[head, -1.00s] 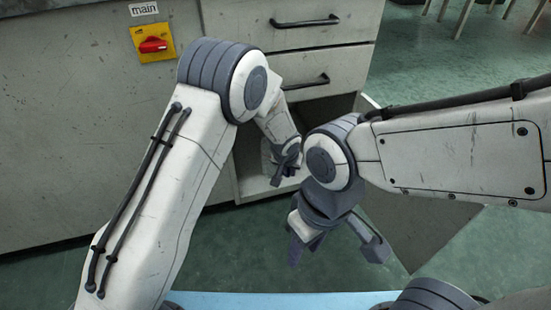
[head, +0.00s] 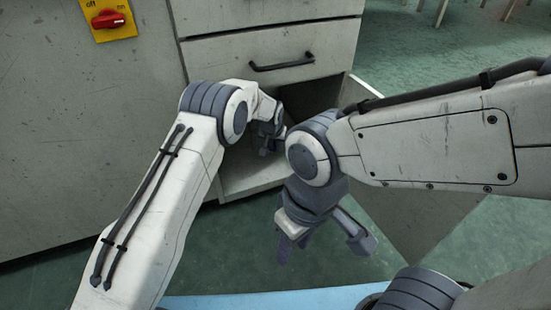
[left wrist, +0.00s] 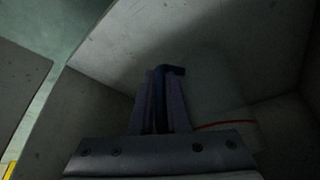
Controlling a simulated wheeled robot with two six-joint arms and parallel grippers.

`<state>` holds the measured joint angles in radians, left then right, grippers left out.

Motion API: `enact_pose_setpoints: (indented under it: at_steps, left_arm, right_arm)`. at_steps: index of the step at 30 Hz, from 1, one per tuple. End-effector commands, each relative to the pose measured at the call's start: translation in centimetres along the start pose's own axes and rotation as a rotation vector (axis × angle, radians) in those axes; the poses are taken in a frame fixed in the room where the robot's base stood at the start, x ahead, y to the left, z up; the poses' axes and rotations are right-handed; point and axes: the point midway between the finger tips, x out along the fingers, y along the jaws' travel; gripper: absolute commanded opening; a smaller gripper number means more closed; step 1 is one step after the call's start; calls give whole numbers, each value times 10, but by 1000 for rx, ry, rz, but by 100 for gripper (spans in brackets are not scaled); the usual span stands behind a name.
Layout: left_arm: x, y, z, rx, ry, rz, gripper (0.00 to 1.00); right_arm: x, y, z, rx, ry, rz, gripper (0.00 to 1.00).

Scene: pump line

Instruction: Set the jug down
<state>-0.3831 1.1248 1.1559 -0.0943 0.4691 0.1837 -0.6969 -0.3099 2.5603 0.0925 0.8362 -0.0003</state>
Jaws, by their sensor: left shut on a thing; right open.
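My left gripper (head: 268,138) is inside the open lower compartment (head: 252,178) of the grey cabinet. In the left wrist view its fingers (left wrist: 160,100) are shut on the dark blue handle (left wrist: 174,70) of the jug. The jug (left wrist: 212,102) is see-through and faint, with a thin red line around it, just right of the fingers. I cannot tell whether its base touches the compartment floor. In the head view I cannot make out the jug at the gripper. My right gripper (head: 318,240) is open and empty, outside in front of the cabinet.
The cabinet door (head: 420,215) stands open at the right of the compartment, behind my right arm. Drawers with a black handle (head: 282,62) are above the opening. A red switch (head: 108,19) on a yellow plate is at the upper left.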

Motion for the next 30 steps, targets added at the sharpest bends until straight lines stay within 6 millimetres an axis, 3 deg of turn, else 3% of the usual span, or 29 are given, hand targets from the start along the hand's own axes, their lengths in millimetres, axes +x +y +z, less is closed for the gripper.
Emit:
enact_pose_setpoints:
  at_steps: [11,23,24,26,30]
  left_arm:
    - [38,1,15,1,0,0,0]
    - [39,1,16,0,-1,0,0]
    - [39,1,16,0,-1,0,26]
    - [39,1,16,0,-1,0,44]
    - [39,1,16,0,-1,0,44]
  right_arm:
    - [39,3,2,0,0,0,44]
    - [37,3,2,0,1,0,44]
    - [37,3,2,0,1,0,44]
    - [37,3,2,0,1,0,44]
    - [37,3,2,0,1,0,44]
